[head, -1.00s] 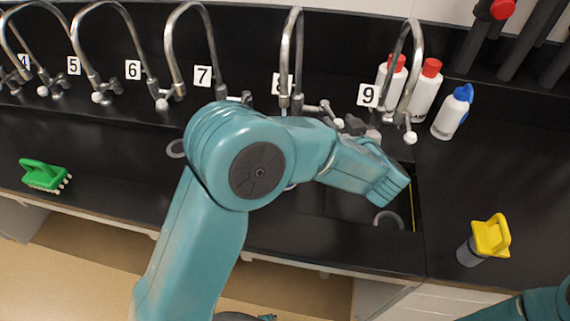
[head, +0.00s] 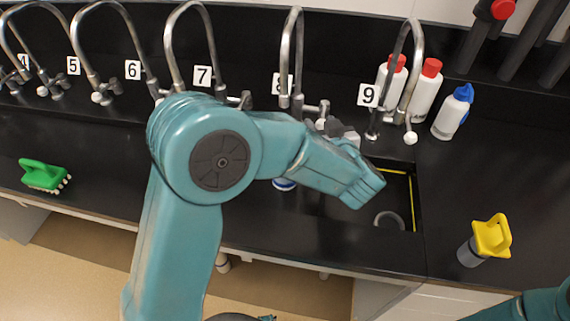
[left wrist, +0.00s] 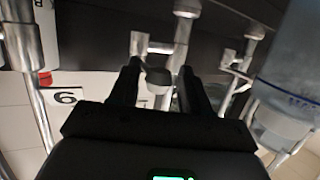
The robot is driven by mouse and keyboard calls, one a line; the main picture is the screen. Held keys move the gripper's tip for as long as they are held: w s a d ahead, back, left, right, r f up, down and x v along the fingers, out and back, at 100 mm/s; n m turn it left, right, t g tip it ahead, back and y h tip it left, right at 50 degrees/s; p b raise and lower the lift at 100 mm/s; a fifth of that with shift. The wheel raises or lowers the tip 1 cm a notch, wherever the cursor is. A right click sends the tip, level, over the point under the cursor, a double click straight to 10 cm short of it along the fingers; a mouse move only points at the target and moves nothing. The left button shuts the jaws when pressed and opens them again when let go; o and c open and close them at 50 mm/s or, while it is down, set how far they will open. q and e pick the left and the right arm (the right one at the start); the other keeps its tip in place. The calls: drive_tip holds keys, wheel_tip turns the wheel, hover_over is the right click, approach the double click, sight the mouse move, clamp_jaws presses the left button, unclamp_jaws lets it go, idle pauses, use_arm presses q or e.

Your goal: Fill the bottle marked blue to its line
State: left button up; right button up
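My left gripper (head: 338,130) is at the taps between labels 8 and 9, largely hidden behind my forearm. In the left wrist view, which is upside down, its black fingers (left wrist: 160,88) stand apart, with a grey tap knob (left wrist: 157,77) showing between them; contact cannot be told. A clear bottle with a blue line (left wrist: 290,75) stands close by at the right of that view. Its water level is unclear. In the head view a small blue and white part (head: 284,184) shows below my arm, probably of that bottle. My right gripper is out of view.
A black sink (head: 405,205) with a yellow edge lies below tap 9. Red-capped bottles (head: 427,88) and a blue-capped bottle (head: 453,112) stand at right. A yellow-handled object (head: 490,238) and a green brush (head: 44,176) are on the counter. Curved spouts crowd the back.

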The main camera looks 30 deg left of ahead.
use_arm(q)
drive_tip(key=shift+d+r, duration=0.15)
drive_tip(key=shift+d, duration=0.1)
drive_tip(key=p+v, duration=0.2)
drive_tip(key=v, duration=0.4)
drive_tip(key=shift+s+d, duration=0.25)
drive_tip(key=shift+s, duration=0.05)
drive_tip(key=shift+s, duration=0.1)
